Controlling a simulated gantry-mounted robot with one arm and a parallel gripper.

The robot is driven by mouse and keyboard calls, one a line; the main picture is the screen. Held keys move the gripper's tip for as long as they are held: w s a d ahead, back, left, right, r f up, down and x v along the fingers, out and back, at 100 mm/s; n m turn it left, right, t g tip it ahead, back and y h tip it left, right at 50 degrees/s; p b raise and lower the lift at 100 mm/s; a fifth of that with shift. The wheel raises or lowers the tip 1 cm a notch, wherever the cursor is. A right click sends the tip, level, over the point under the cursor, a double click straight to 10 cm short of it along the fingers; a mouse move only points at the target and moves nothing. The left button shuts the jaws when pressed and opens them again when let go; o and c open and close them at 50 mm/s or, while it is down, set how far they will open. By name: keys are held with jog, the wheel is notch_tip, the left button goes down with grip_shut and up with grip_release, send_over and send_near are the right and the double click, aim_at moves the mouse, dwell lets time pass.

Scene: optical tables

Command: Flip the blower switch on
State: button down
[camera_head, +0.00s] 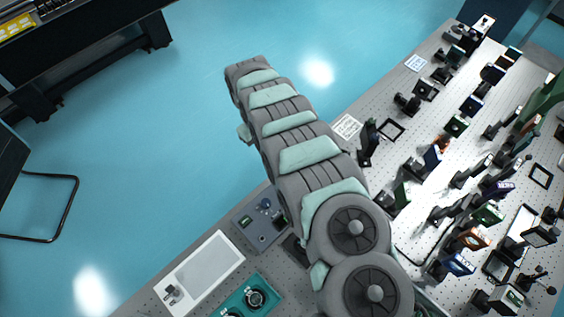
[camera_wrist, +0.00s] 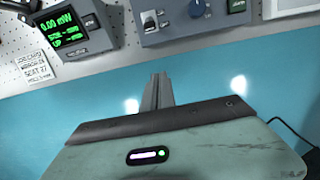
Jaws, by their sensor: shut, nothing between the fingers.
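A grey control box (camera_wrist: 180,29) stands at the table edge in the wrist view. The box also shows in the head view (camera_head: 252,232), partly beside my arm. My gripper (camera_wrist: 158,78) is shut and empty, its fingers pointing toward the box and apart from it.
A power meter with a green display (camera_wrist: 66,27) and a paper note (camera_wrist: 34,70) lie left of the box. A white tray (camera_head: 207,268) and a teal unit (camera_head: 230,297) are nearby. Crowded optics fill the table's right side. Open blue floor (camera_head: 180,110) lies beyond the edge.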

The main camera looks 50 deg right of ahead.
jog(key=shift+s+d+r, duration=0.2)
jog(key=shift+s+r, duration=0.1)
jog(key=shift+s, duration=0.2)
jog(key=f, duration=0.3)
jog(key=s+f, duration=0.1)
jog(key=f, duration=0.5)
jog(key=shift+s+a+f+b, duration=0.1)
jog(key=shift+s+f+b, duration=0.2)
jog(key=shift+s+f, duration=0.2)
jog(key=shift+f, duration=0.05)
jog(key=shift+s+r+p, duration=0.15)
jog(key=shift+r+p, duration=0.35)
jog(key=shift+s+r+p, duration=0.35)
jog(key=shift+s+p, duration=0.1)
jog(key=shift+s, duration=0.3)
jog(key=shift+s+r+p, duration=0.3)
jog(key=shift+s+p, duration=0.15)
jog(key=shift+s, duration=0.25)
jog(key=shift+w+a+r+p, duration=0.1)
jog(key=shift+r+p, duration=0.05)
jog(key=shift+p, duration=0.15)
